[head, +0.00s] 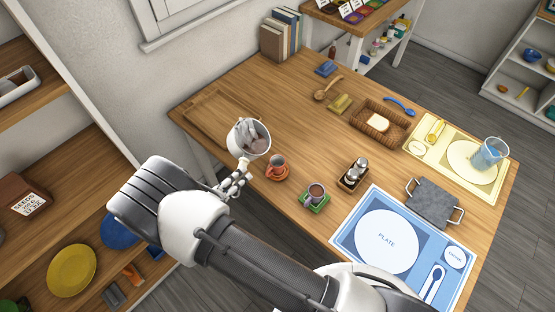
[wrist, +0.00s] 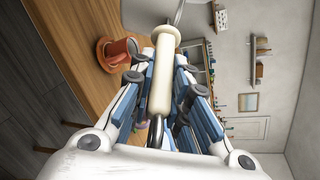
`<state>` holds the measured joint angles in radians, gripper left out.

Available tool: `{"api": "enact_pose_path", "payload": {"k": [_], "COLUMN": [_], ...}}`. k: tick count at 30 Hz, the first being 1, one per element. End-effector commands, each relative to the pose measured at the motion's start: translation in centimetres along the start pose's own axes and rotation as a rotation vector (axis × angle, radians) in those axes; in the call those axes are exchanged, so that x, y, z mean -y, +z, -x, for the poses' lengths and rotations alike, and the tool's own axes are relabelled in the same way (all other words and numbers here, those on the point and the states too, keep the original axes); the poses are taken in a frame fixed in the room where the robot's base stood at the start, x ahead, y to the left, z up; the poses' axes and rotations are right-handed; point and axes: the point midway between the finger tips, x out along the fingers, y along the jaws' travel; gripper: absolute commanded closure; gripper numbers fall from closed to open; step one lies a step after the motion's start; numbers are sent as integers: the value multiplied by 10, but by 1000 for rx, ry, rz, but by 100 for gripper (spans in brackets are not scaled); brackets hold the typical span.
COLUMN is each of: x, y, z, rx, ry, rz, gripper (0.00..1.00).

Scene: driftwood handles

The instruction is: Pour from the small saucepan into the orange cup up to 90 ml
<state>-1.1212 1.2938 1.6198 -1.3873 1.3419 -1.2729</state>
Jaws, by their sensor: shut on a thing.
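The small saucepan (head: 262,131) is pale, with greyish-brown showing inside, and is held up near the table's left end. It looks tilted; I cannot tell whether liquid is leaving it. My gripper (head: 240,172) is shut on its cream handle, which runs between the blue-padded fingers in the wrist view (wrist: 161,85). The orange cup (head: 277,162) stands upright on an orange saucer (head: 285,177), just below and right of the saucepan. The cup also shows in the wrist view (wrist: 121,52), left of the handle, apart from my fingers. Its liquid level cannot be made out.
A second cup (head: 316,191) with dark contents stands on a green saucer to the right. A caddy with shakers (head: 354,174), a bread basket (head: 362,127) and a grey slab tray (head: 434,203) lie farther right. A wooden tray (head: 205,112) lies behind the saucepan.

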Motion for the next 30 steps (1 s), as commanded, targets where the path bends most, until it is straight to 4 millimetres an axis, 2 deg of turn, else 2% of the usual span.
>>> {"api": "enact_pose_path", "payload": {"k": [30], "x": [10], "y": [-2], "z": [-2], "rx": [1], "ry": [34], "rz": [-69], "gripper": [100]}}
